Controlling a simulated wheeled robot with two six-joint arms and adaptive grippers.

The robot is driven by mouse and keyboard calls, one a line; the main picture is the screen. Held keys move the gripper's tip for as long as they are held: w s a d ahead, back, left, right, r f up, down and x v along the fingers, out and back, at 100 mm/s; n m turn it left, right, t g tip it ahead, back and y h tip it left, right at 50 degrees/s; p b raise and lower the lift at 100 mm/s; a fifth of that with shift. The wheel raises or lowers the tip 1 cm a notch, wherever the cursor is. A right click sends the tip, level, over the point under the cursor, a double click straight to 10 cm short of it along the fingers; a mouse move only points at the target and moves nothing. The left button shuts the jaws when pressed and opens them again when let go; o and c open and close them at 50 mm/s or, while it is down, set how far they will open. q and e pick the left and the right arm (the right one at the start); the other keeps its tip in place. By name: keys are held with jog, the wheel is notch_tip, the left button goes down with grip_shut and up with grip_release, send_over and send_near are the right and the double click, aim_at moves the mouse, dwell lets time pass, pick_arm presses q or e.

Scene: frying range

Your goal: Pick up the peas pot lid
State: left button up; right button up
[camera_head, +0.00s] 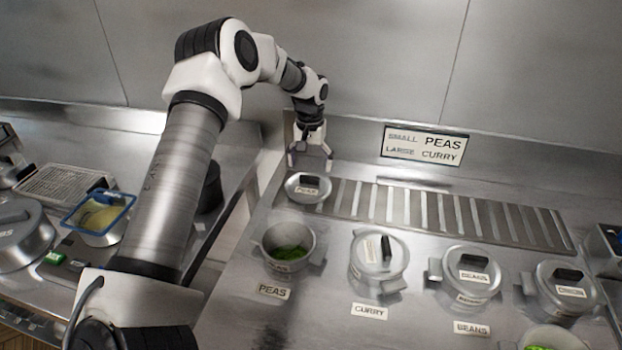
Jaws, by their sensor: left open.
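The peas pot lid (300,190) is a round metal lid with a dark handle and a small white label. It lies flat at the left end of the slotted metal strip, behind the peas pot. The peas pot (271,261) stands uncovered with green peas inside, behind a PEAS label (273,291). My left gripper (310,161) is open and points down just above and behind the lid's handle. It looks empty, and I cannot tell whether it touches the lid. My right gripper is not in view.
Lidded pots for curry (368,272), beans (456,288) and another food (551,305) stand in a row to the right. A slotted strip (440,212) runs behind them. A wall sign (425,146) hangs at the back. A blue-rimmed basket (80,226) stands at left.

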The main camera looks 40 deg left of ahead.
aim_at(309, 178)
pick_arm(q)
jog(key=f, duration=0.1)
jog(key=f+p, duration=0.1)
jog(key=f, duration=0.2)
jog(key=shift+w+a+f, duration=0.1)
jog(key=shift+a+f, duration=0.3)
jog(key=shift+w+f, duration=0.15)
jog(key=shift+f, duration=0.15)
jog(key=shift+d+r, duration=0.1)
jog(key=shift+r, duration=0.1)
jog(key=shift+c, duration=0.7)
jog(key=shift+s+r, duration=0.1)
jog(key=shift+s, duration=0.15)
jog(key=c, duration=1.2)
jog(key=shift+o, duration=0.2)
